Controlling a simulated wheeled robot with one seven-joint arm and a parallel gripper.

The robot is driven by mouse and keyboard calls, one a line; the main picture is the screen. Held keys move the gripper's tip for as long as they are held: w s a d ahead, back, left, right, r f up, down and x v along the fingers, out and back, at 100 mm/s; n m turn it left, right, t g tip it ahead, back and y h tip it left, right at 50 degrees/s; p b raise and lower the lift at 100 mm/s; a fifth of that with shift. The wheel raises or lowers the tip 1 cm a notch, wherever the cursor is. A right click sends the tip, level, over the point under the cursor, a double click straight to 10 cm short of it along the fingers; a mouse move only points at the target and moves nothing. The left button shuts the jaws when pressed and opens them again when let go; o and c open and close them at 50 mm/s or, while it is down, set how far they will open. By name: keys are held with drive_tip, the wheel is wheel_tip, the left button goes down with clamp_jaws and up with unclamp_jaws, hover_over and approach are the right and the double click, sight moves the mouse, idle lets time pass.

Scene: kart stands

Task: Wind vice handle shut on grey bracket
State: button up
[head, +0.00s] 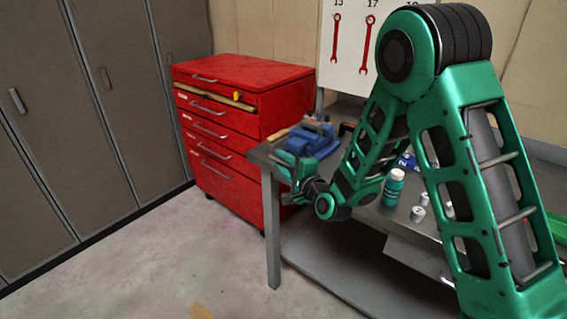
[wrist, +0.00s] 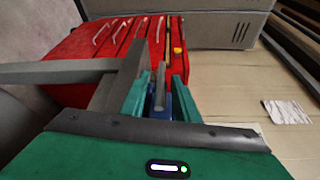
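The blue vice (head: 312,139) stands on the near left corner of the grey bench in the head view. My gripper (head: 291,164) is at its front, low by the bench edge. In the wrist view my gripper (wrist: 158,95) has its two green fingers apart. A grey bar (wrist: 160,86), which looks like the vice handle, lies between them with a narrow gap on each side. A bit of the blue vice (wrist: 160,103) shows behind it. The grey bracket cannot be made out for sure, and I cannot tell how far open the jaws are.
The red drawer cabinet (head: 245,130) stands left of the bench, one drawer partly open. A green bottle (head: 393,187) and small white pots (head: 418,214) stand on the bench (head: 365,215).

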clamp_jaws()
drive_tip(key=shift+d, duration=0.2)
drive_tip(key=shift+a, duration=0.15)
drive_tip(key=shift+s, duration=0.1)
